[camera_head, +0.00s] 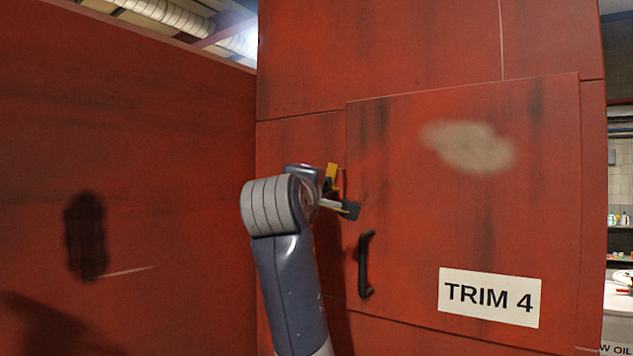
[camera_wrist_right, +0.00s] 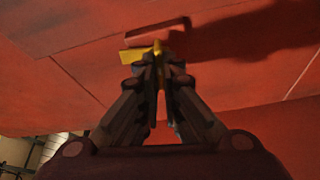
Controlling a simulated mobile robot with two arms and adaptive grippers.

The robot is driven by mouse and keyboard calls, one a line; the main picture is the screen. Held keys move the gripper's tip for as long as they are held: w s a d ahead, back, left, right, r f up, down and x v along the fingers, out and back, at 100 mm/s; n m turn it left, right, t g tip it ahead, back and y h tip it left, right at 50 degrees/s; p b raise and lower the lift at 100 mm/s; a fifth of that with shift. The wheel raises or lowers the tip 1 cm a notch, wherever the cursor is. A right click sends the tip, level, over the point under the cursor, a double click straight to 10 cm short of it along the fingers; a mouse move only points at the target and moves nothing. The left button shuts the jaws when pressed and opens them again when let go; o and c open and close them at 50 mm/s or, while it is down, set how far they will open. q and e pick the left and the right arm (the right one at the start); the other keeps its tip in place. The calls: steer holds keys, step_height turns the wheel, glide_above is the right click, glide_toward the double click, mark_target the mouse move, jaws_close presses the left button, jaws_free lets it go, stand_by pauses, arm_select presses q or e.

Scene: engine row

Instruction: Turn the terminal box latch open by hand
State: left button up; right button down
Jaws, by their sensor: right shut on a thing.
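The terminal box is a red cabinet with a square door (camera_head: 462,215) in the head view. A small yellow latch (camera_head: 331,178) sits at the door's left edge, above the black handle; it also shows in the wrist view (camera_wrist_right: 134,55). My right gripper (camera_head: 341,196) is at this latch. In the wrist view the right gripper's fingers (camera_wrist_right: 157,50) come together on the yellow latch, and part of the latch is hidden between them. The gripper body partly covers the latch in the head view. The door looks shut. My left gripper is not in view.
A black door handle (camera_head: 366,265) stands out below my right gripper. A white "TRIM 4" label (camera_head: 490,297) is on the lower door. A red wall (camera_head: 150,180) closes off the left side. Shelves with small items (camera_head: 621,219) show at the far right.

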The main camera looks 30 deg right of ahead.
steer(key=shift+s+d+r+n+p, duration=0.15)
steer(key=shift+r+n+p, duration=0.3)
steer(key=shift+n, duration=0.55)
steer(key=c, duration=1.8)
jaws_free()
steer(key=shift+f, duration=0.2)
steer(key=shift+w+d+f, duration=0.1)
steer(key=shift+w, duration=0.1)
steer(key=v, duration=1.2)
steer(key=shift+r, duration=0.35)
